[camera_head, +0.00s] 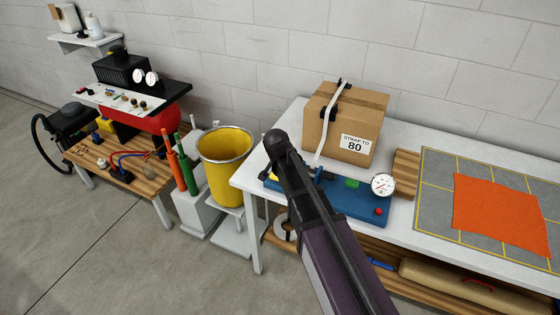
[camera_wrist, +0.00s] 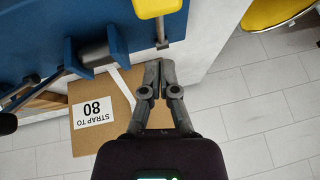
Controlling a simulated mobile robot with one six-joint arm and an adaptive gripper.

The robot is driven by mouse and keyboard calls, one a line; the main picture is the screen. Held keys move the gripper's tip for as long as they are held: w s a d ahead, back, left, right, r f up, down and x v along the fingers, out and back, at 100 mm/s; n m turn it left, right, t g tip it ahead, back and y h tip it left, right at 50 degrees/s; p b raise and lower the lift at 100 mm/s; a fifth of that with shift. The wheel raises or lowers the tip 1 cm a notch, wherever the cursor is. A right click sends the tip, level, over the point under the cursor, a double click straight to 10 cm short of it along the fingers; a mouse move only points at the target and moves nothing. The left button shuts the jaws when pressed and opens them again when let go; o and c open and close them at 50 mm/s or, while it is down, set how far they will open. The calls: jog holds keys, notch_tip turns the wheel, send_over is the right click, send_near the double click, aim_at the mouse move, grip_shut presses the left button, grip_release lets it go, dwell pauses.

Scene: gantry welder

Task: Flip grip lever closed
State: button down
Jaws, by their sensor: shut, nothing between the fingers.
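The blue strap-tensioning base (camera_head: 346,204) lies on the white bench, mostly visible behind my arm. A yellow part (camera_head: 273,177) shows at its left end, beside my arm. In the wrist view, a yellow grip (camera_wrist: 157,8) on a metal stem, which looks like the grip lever, stands out against the blue base (camera_wrist: 25,35). My gripper (camera_wrist: 161,64) is shut and empty, its fingertips a little below the stem's lower end in that picture. Contact cannot be told. My arm hides part of the base in the head view, and the fingers are not distinct there.
A cardboard box (camera_head: 327,128) labelled "STRAP TO 80" stands behind the base, with a white strap (camera_head: 331,125) over it. A dial gauge (camera_head: 383,185) and red button (camera_head: 379,211) are at the base's right. A yellow bin (camera_head: 226,170) stands left of the bench.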

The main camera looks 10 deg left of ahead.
jog(key=p+v, duration=0.6)
jog(key=v, duration=0.2)
jog(key=shift+s+p, duration=0.3)
jog(key=shift+s, duration=0.15)
jog(key=shift+r, duration=0.1)
dwell(0.3)
jog(key=s+d+f+n+g, duration=0.1)
jog(key=s+d+g, duration=0.1)
jog(key=s+d, duration=0.3)
jog(key=s+d+f+n+g+b, duration=0.1)
jog(key=s+d, duration=0.4)
jog(key=d, duration=0.7)
jog(key=s+d+f+n+g, duration=0.2)
jog(key=s+d, duration=0.3)
jog(key=d, duration=0.4)
jog(key=shift+n+g+b, duration=0.35)
jog(key=shift+n+g, duration=0.05)
jog(key=shift+g, duration=0.1)
